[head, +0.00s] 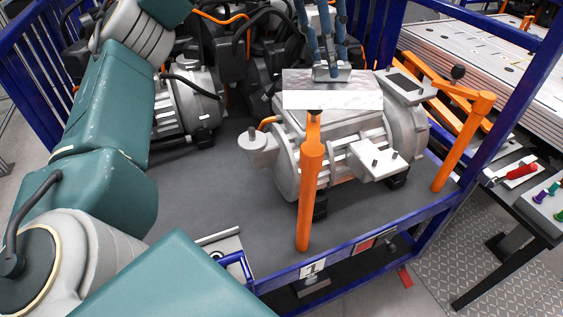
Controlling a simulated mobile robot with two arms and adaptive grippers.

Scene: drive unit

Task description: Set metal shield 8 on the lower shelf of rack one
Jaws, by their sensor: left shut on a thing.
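A flat, shiny metal shield (332,99) is at the upper middle of the head view, over the top of a grey motor unit (335,150). My left gripper (328,68) comes down from the top edge and is shut on the shield's raised middle part. I cannot tell whether the shield touches the unit below. A blue-framed rack (350,248) with a white label "1" holds the unit on its dark upper shelf (225,220). The rack's lower shelf is mostly hidden beneath; only a dark gap shows under the front rail. My right gripper is not in view.
Orange posts (308,190) stand at the motor unit's front and right. Another motor (190,100) and dark cabled machinery fill the rack's back. A table with a red-handled tool (521,171) stands at the right. The upper shelf's front left is mostly bare.

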